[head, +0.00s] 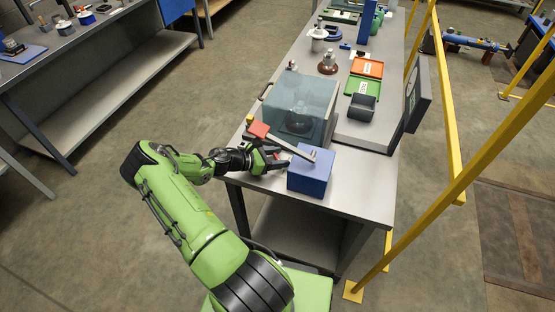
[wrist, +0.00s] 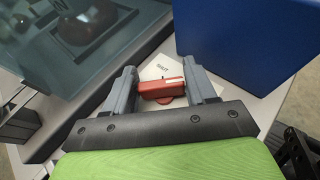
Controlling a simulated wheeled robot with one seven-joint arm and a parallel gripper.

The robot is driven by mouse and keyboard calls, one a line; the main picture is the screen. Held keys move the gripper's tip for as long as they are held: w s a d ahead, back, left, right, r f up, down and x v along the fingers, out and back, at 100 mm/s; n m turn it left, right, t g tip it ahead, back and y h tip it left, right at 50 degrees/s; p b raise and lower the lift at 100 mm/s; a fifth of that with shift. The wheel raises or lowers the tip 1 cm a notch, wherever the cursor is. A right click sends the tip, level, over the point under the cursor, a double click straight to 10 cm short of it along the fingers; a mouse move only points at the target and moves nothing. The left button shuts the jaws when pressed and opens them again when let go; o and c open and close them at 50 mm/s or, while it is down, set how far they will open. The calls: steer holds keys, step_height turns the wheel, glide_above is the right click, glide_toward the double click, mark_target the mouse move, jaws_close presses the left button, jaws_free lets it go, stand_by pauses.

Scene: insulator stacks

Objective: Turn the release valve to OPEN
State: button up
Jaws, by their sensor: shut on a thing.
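The red valve handle (wrist: 162,88) is a short bar on a round red base, seen in the wrist view between my gripper's two grey fingers. My gripper (wrist: 163,88) is shut on it. A white label plate (wrist: 158,68) lies behind the handle; its small print seems to read SHUT. In the head view my gripper (head: 279,156) is at the left side of the blue box (head: 310,173), at the bench's near end; the valve handle is mostly hidden there by the fingers.
A clear-walled chamber (head: 298,106) stands close behind. A dark screen (head: 417,92) stands at the right edge, beside a yellow rail (head: 447,100). Bench top right of the box is clear.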

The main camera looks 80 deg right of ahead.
stand_by(0.4)
steer(key=o, duration=1)
steer(key=shift+c, duration=0.2)
steer(key=p+v, duration=0.1)
steer(key=v, duration=1.4)
steer(key=shift+w+r, duration=0.25)
steer(key=shift+w, duration=0.15)
steer(key=shift+a, duration=0.1)
